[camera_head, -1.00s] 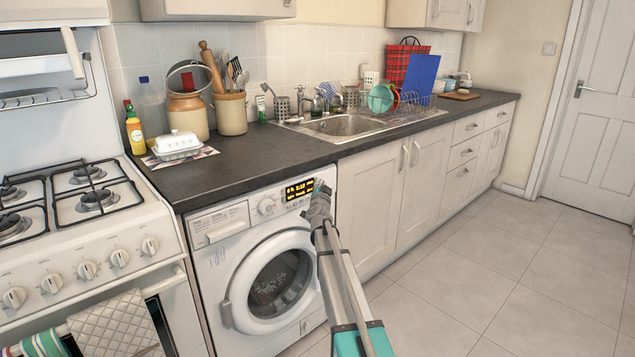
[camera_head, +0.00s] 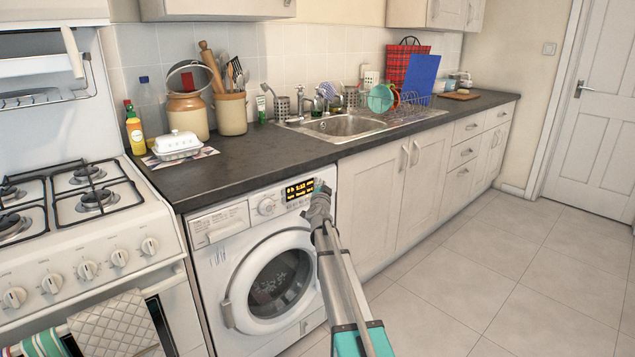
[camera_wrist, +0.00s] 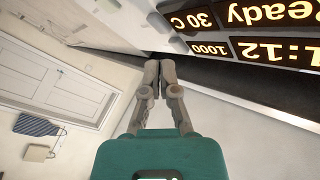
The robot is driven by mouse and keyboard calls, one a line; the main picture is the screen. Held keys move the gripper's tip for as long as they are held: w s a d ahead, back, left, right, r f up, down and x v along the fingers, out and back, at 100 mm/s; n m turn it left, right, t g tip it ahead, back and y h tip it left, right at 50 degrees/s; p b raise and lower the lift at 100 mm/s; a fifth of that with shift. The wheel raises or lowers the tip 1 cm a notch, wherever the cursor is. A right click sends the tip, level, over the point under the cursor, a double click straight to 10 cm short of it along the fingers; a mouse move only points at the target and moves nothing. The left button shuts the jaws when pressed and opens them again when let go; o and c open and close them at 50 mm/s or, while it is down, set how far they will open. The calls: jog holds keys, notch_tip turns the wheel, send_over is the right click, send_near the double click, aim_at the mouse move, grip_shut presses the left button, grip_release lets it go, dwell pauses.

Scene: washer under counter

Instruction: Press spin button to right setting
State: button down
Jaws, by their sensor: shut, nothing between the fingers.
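The washer (camera_head: 222,270) stands under the dark counter, its round door shut. Its lit display (camera_head: 299,190) is at the upper right of its front panel, with a round dial (camera_head: 266,207) to the left. In the wrist view the display (camera_wrist: 265,48) appears upside down and reads "Ready", "30 C", "1000" and "1:12". My gripper (camera_head: 319,187) is at the right end of the panel, beside the display. In the wrist view my gripper (camera_wrist: 158,64) is shut and empty, its fingertips close to the panel. The spin button cannot be made out; my gripper may hide it.
The counter (camera_head: 250,160) overhangs just above the panel. A stove (camera_head: 85,230) stands left of the washer and a cabinet (camera_head: 375,200) right of it. The tiled floor (camera_head: 480,270) to the right is clear.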

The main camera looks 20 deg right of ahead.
jog(key=shift+w+a, duration=0.25)
jog(key=shift+w, duration=0.45)
dwell(1.0)
jog(key=shift+s, duration=0.15)
jog(key=shift+s+d, duration=0.25)
jog(key=shift+s, duration=0.35)
jog(key=shift+s, duration=0.1)
dwell(0.4)
jog(key=shift+s+d, duration=0.3)
jog(key=shift+s, duration=0.45)
jog(key=shift+s+d, duration=0.25)
jog(key=shift+s, duration=0.5)
jog(key=shift+s+d, duration=0.3)
jog(key=shift+s, duration=0.45)
jog(key=shift+a, duration=0.25)
dwell(1.1)
